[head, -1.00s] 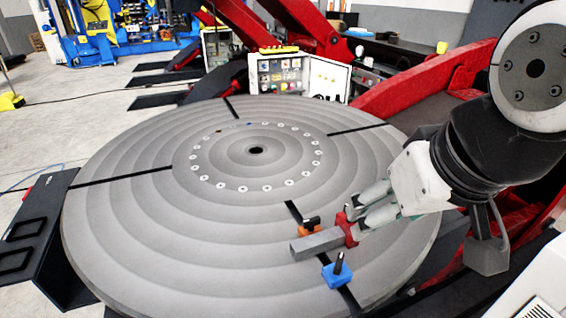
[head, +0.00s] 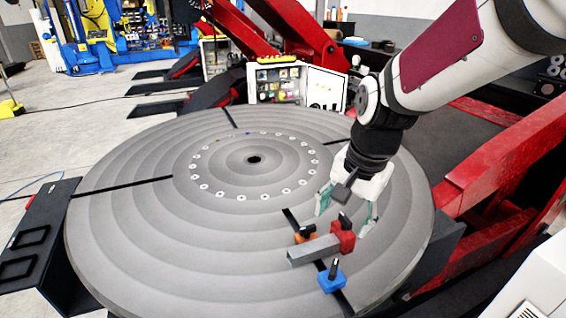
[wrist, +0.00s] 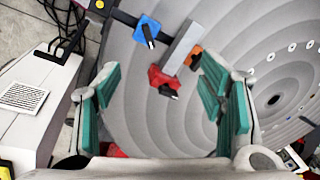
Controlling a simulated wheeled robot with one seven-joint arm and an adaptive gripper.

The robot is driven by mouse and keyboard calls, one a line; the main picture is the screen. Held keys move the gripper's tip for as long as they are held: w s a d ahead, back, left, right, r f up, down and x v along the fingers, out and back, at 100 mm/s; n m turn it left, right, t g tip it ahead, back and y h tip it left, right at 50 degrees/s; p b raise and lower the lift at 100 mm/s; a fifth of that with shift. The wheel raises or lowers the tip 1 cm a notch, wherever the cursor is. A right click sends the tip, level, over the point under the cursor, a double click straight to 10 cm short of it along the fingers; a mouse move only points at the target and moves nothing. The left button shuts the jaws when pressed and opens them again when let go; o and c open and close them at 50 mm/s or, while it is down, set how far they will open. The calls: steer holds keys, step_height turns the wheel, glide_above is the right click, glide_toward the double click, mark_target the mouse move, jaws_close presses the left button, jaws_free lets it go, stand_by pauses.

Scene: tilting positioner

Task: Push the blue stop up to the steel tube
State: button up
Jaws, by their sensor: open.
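The blue stop (head: 332,279) sits on the dark slot of the round grey table (head: 120,225), near its front edge, with a black handle on top. The steel tube (head: 314,250) lies across the slot just beyond it; a gap shows between them. An orange block (head: 304,234) is on the tube's far side, and a red block (head: 343,236) is at its right end. In the wrist view the blue stop (wrist: 147,28) is beside the tube (wrist: 182,46). My gripper (head: 343,215) is open and empty, above the table by the red block.
A control box (head: 283,82) stands behind the table, with red machine arms (head: 500,170) behind and to the right. A black bench (head: 40,235) is at the left. The table's left and middle are clear.

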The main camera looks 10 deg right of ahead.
mark_target(331, 282)
steer(key=w+f+m, duration=0.1)
steer(key=f+m, duration=0.1)
steer(key=f, duration=0.6)
steer(key=w+d+f+m+g+p, duration=0.1)
steer(key=f+m, duration=0.1)
steer(key=f, duration=0.6)
steer(key=w+f+m+g+p, duration=0.1)
steer(key=f, duration=0.7)
steer(key=shift+d+m+h, duration=0.25)
steer(key=shift+m+h, duration=0.05)
steer(key=shift+m, duration=0.1)
jaws_close()
